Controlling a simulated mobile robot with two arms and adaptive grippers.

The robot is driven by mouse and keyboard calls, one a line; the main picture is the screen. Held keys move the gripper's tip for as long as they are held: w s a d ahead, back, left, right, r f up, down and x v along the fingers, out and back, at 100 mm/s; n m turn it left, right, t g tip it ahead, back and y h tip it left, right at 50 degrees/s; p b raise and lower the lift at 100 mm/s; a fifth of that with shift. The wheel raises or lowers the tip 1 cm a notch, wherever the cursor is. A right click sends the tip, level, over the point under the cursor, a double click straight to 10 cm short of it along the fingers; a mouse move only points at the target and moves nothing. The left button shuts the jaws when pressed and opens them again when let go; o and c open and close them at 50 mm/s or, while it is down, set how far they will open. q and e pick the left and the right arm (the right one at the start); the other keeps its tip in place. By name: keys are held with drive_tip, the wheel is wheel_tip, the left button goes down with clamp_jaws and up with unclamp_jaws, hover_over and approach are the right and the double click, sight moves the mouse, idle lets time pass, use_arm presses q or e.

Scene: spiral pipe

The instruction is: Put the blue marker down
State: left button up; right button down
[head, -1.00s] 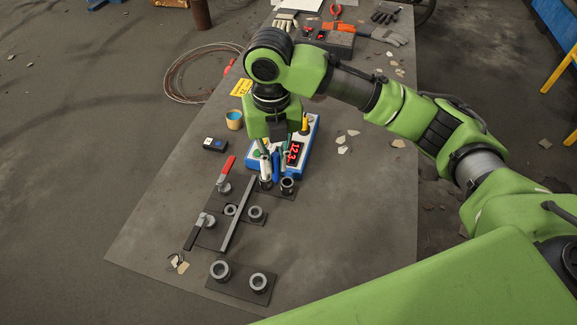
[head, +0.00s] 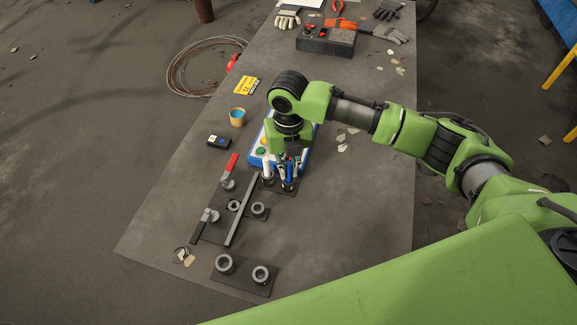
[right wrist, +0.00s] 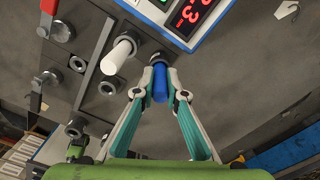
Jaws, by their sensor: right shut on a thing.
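My right gripper (head: 287,172) is shut on the blue marker (head: 288,184), which is upright at the right cup of a small dark two-cup holder. In the right wrist view, the fingertips (right wrist: 153,91) close around the blue marker (right wrist: 159,83), whose far end meets a dark ring (right wrist: 157,58). I cannot tell how deep it sits in that cup. A white marker (right wrist: 118,55) stands in the neighbouring cup; it also shows in the head view (head: 267,168). My left gripper is not in view.
A blue-and-white box with a red display (right wrist: 190,14) stands just behind the holder. A red-handled clamp (head: 231,165), a metal bar (head: 241,210) and a plate with two rings (head: 243,275) lie in front and left. The table's right side is mostly clear.

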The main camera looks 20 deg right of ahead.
drive_tip(key=shift+f, duration=0.15)
drive_tip(key=c, duration=2)
unclamp_jaws()
drive_tip(key=shift+c, duration=0.2)
drive_tip(key=shift+r, duration=0.6)
wheel_tip(320, 180, up, 11)
drive_tip(key=b, duration=0.3)
drive_tip(key=shift+r+b, duration=0.1)
drive_tip(key=shift+b, duration=0.2)
